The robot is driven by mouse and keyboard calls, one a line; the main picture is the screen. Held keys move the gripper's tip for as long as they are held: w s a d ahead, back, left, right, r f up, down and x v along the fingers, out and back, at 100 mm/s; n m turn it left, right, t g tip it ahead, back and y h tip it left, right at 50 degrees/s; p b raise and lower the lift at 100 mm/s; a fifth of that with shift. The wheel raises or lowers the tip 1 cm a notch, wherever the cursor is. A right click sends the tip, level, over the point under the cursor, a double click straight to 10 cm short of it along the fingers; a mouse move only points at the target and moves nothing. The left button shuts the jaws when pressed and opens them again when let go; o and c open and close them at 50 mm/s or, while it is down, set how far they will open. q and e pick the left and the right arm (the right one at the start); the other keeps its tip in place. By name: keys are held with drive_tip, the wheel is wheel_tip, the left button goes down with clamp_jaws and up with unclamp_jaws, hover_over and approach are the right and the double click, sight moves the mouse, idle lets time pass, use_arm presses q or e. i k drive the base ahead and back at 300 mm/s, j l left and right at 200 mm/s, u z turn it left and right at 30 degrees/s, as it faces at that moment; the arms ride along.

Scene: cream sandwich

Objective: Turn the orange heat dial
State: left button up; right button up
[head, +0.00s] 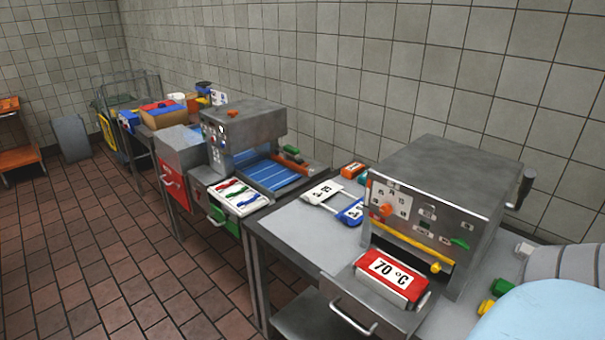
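An orange dial (387,209) sits on a white marked plate on the front panel of a grey metal machine (440,180) at the right. The dial's exact setting is too small to read. The panel also has a green lever (459,243), small dark displays and a yellow bar (405,240) with a round yellow knob along its lower edge. A red block marked "70 °C" (392,276) sits in front of the machine. Neither of my grippers is in view.
The machine stands on a grey metal table (300,232). White and blue labelled pieces (322,193) lie left of it. A dark side handle (524,190) juts out at its right. Another machine with a blue belt (268,174) stands farther left. The tiled floor at left is clear.

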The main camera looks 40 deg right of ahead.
sight(386, 210)
drive_tip(key=i+z, duration=0.1)
drive_tip(key=i, duration=0.45)
drive_tip(key=i+j+z, duration=0.1)
drive_tip(key=i, duration=0.45)
drive_tip(key=i+j+z, duration=0.1)
drive_tip(key=i, duration=0.4)
drive_tip(key=i+z, duration=0.2)
drive_tip(key=z, duration=0.2)
drive_tip(key=i+j+z, duration=0.1)
drive_tip(key=z, duration=0.25)
drive_tip(key=i+j+z, duration=0.2)
drive_tip(key=z, duration=0.2)
drive_tip(key=i+j+z, duration=0.2)
drive_tip(key=z, duration=0.15)
